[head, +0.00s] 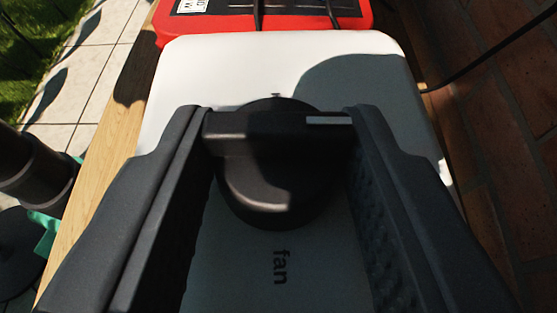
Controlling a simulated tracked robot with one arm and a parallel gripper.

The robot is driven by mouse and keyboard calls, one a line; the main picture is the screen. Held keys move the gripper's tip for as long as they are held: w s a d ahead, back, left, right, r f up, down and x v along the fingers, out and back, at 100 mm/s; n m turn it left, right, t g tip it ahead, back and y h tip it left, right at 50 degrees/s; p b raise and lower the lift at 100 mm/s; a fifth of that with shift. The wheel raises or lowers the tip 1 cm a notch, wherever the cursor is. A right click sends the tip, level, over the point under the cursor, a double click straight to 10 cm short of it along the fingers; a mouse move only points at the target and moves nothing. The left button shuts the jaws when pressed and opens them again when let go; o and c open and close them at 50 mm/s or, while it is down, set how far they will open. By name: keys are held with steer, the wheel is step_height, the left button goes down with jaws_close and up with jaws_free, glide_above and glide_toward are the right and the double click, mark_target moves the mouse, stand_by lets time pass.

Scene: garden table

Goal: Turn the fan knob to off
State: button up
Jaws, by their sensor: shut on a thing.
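The fan knob (280,190) is a round black knob with a raised grip bar and a white pointer mark at the bar's right end. It sits on a white panel (240,65) with the word "fan" printed below it. The pointer mark faces right, and a small dark mark shows on the panel at the knob's top. My gripper (278,120) is shut on the knob, with one finger at each end of the bar. Any other marks around the knob are hidden by the fingers.
A red case (285,22) with black straps stands just beyond the panel. A wooden edge (100,170) runs along the left, with paving and grass past it. A brick wall (500,110) is close on the right, with a dark cable in front.

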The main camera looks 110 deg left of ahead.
mark_target(272, 192)
stand_by(0.6)
steer(key=o, duration=1)
step_height(272, 192, up, 3)
steer(key=p, duration=0.3)
steer(key=shift+w+r+p, duration=0.1)
steer(key=shift+r+p, duration=0.1)
steer(key=shift+p, duration=0.1)
steer(key=shift+r, duration=0.1)
steer(key=shift+s+b, duration=0.35)
steer(key=shift+s, duration=1.1)
steer(key=s+r+b, duration=0.1)
steer(key=s+b, duration=0.1)
steer(key=s, duration=1.1)
steer(key=shift+s+a+r, duration=0.1)
